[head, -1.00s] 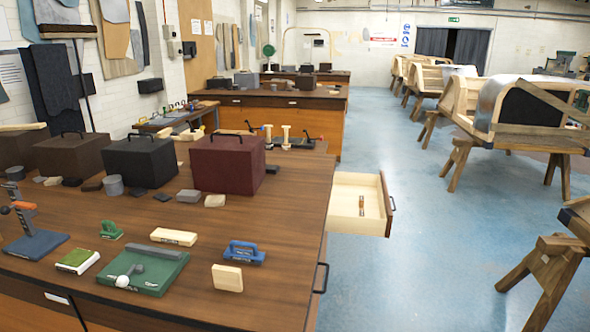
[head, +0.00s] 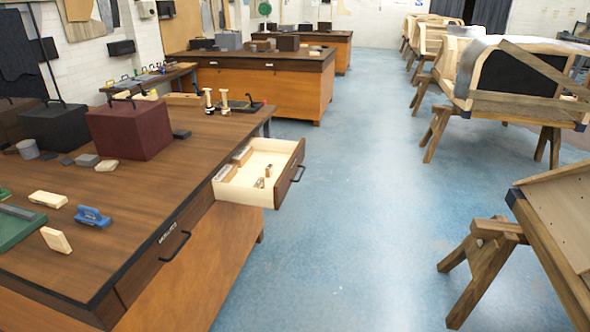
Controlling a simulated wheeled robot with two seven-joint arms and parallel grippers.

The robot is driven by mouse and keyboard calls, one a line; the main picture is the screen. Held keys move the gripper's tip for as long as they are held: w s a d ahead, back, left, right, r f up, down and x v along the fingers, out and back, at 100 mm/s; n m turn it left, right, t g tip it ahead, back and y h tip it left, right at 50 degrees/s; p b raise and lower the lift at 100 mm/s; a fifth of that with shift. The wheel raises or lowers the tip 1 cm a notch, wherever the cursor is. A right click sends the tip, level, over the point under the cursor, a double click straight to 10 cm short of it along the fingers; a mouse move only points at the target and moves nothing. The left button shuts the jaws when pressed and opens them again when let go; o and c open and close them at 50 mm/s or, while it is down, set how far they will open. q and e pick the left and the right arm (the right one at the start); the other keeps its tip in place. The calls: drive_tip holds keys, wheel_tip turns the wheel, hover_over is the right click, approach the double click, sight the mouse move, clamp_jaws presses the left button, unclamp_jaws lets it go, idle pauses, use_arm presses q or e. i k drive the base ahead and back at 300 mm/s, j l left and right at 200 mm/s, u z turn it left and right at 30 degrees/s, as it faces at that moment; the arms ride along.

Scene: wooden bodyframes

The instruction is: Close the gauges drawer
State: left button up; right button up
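One drawer (head: 283,185) stands open, pulled out to the right from the side of the wooden workbench (head: 150,217). It has a pale wood inside, a brown front and a dark handle (head: 298,173). A few small wooden blocks (head: 262,180) lie in it, and longer pieces lie along its inner left side. A nearer drawer (head: 160,253) in the same bench is shut; it has a dark handle and a label too small to read. I cannot tell from the labels which is the gauges drawer. Neither of my grippers shows in the head view.
Blue floor (head: 345,215) is clear to the right of the bench. A wooden trestle (head: 485,250) bearing a panel stands at the lower right. Boxes, including a dark red one (head: 130,128), and small tools stand on the bench top. More benches (head: 262,80) are behind.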

sight(234, 183)
drive_tip(key=i+u, duration=0.1)
drive_tip(key=u, duration=0.2)
drive_tip(key=i+l+u, duration=0.1)
drive_tip(key=u, duration=0.2)
drive_tip(key=i+l+u, duration=0.2)
drive_tip(key=i+l, duration=0.15)
drive_tip(key=i+l+u, duration=0.2)
drive_tip(key=l, duration=0.3)
drive_tip(key=i+l+u, duration=0.2)
drive_tip(key=i+l, duration=0.15)
drive_tip(key=l, duration=0.15)
drive_tip(key=i+l, duration=0.2)
drive_tip(key=l, duration=0.2)
drive_tip(key=i+l, duration=0.2)
drive_tip(key=l, duration=0.15)
drive_tip(key=i+l, duration=0.25)
drive_tip(key=l, duration=0.15)
drive_tip(key=i+l, duration=0.2)
drive_tip(key=l, duration=0.2)
